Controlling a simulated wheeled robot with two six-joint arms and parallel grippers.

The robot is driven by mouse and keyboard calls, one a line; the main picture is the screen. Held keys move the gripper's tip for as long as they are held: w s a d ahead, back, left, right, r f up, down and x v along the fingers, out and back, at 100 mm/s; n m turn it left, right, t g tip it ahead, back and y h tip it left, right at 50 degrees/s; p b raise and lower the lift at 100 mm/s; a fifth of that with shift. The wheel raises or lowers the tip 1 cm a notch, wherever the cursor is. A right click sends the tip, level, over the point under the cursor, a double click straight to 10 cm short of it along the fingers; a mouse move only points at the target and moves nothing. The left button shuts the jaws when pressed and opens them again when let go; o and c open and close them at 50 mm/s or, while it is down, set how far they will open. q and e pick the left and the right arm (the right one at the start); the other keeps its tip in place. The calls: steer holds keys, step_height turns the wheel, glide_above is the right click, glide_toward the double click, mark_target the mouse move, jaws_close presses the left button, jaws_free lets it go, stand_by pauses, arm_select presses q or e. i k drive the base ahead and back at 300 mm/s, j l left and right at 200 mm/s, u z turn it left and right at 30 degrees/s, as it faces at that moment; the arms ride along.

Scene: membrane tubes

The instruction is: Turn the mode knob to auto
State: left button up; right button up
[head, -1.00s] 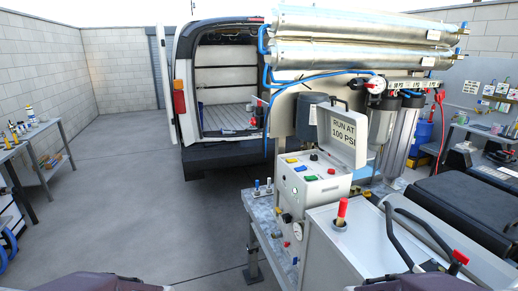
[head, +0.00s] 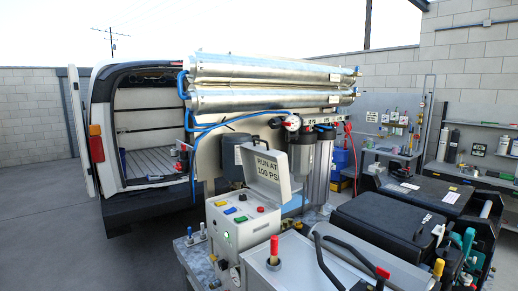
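The control box (head: 222,228) is a pale box with its lid (head: 295,190) raised, and a sign on it reads "RUN AT 100 PSI" (head: 267,170). A dark round knob (head: 223,264) sits low on the front side, below a small green light (head: 222,239). I cannot tell which control is the mode knob or read any position marks. Neither of my grippers is in view.
Two steel membrane tubes (head: 270,70) lie above filter housings (head: 319,160) and a gauge (head: 292,123). A metal case with a red-handled part (head: 274,250) stands in front right. A black case (head: 385,225) is further right. An open van (head: 140,140) stands left, with clear floor beside it.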

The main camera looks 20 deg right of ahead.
mark_target(242, 197)
steer(key=i+j+z, duration=0.45)
steer(key=z, duration=0.2)
steer(key=i+j+z, duration=0.15)
steer(key=j+z, duration=0.2)
steer(key=j, duration=0.15)
steer(key=i+j+z, duration=0.1)
steer(key=j+z, duration=0.25)
